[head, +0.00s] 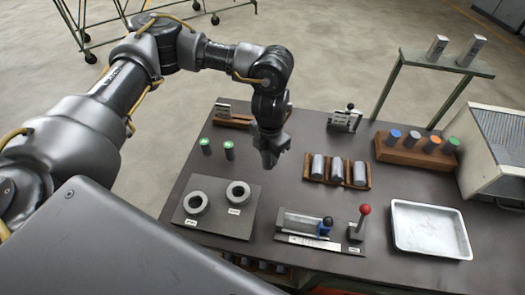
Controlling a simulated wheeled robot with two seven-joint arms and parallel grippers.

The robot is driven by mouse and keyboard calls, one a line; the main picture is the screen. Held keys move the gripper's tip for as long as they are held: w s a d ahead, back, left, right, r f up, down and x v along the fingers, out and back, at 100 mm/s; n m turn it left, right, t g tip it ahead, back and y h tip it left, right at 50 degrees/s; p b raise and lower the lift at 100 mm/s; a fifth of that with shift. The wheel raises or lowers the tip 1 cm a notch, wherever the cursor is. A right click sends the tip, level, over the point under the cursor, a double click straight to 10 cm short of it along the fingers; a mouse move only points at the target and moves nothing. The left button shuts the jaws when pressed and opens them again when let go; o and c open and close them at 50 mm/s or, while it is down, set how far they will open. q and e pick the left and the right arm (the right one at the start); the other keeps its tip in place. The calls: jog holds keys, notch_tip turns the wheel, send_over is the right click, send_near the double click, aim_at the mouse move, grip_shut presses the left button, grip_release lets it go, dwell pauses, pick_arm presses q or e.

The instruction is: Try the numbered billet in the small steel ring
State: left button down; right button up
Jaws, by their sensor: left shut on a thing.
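My left gripper (269,158) points down above the table's middle, behind the ring plate and left of the wooden billet rack. It is shut on a small grey piece that looks like a billet; the jaws hide most of it and no number is readable. Two grey steel rings, a left one (189,210) and a right one (229,197), lie on a dark plate (215,226) at the front left. Their labels are too small to read, so I cannot tell which is the small one. The held piece is apart from both rings. My right gripper is out of view.
Three grey billets (337,170) lie in a wooden rack (308,178). Two green-topped cylinders (229,154) stand behind the rings. A fixture with a red-knobbed lever (364,211), a white tray (431,251) and a block of colour-topped cylinders (413,141) occupy the right.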

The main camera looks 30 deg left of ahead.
pick_arm(q)
jog(key=shift+s+d+r+b, duration=0.55)
jog(key=shift+s+d+r, duration=0.4)
jog(key=shift+s+d, duration=0.5)
jog(key=a+m+b, duration=0.1)
jog(key=m, duration=0.6)
jog(key=a+m+b, duration=0.2)
jog(key=m, duration=0.5)
jog(key=a+r+m+b, duration=0.1)
jog(key=a+m, duration=0.1)
jog(key=m, duration=0.5)
jog(key=shift+w+a, duration=0.15)
jog(key=shift+a, duration=0.1)
